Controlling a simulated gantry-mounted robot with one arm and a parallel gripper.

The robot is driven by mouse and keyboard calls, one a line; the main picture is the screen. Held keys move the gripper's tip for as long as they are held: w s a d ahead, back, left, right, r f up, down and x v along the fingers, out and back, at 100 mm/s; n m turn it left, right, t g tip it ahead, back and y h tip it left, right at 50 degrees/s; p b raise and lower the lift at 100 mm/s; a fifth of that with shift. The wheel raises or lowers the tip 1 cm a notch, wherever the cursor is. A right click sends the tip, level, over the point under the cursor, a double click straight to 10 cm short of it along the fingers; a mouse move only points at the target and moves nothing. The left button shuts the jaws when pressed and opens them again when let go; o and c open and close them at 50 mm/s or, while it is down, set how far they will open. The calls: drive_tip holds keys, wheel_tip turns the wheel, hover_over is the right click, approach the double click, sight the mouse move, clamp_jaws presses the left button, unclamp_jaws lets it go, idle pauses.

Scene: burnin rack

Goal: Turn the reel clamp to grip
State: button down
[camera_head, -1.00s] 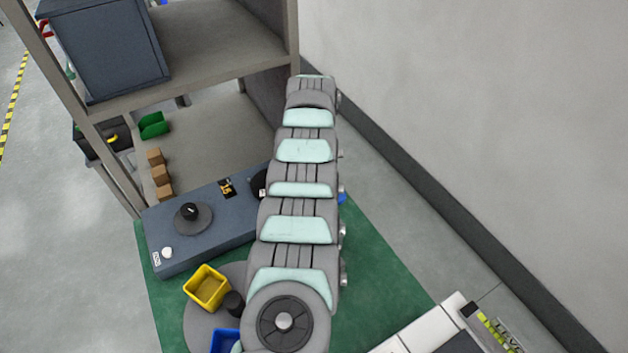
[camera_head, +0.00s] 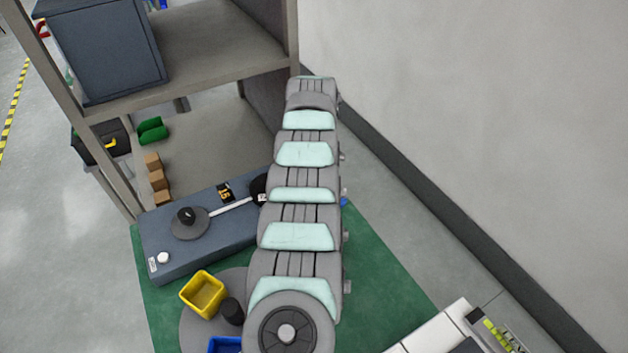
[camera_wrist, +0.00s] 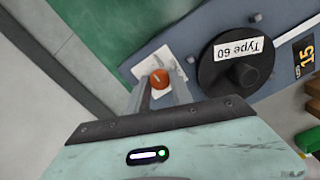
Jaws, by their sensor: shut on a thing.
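An orange round knob (camera_wrist: 160,79) with a dark mark on its face sits on a white square plate (camera_wrist: 147,72) on the blue-grey unit, in the wrist view. I take it to be the reel clamp. My gripper (camera_wrist: 161,88) has a finger on each side of the knob and is shut on it. A black reel (camera_wrist: 222,80) labelled "Type 60" lies to the right of the knob, apart from my fingers. In the head view my arm hides the gripper and the knob. The unit (camera_head: 240,238) shows with a grey disc and black hub (camera_head: 186,216) at its left.
A white strip (camera_head: 230,206) runs across the unit's top beside a "15" label (camera_head: 226,191). A yellow bin (camera_head: 203,294) and a blue bin (camera_head: 224,345) stand in front. Rack posts rise behind. The green mat (camera_head: 375,270) is clear at right.

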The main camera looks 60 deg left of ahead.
drive_tip(key=shift+f, duration=0.1)
drive_tip(key=c, duration=1.1)
unclamp_jaws()
wheel_tip(320, 180, up, 11)
drive_tip(key=shift+p, duration=0.65)
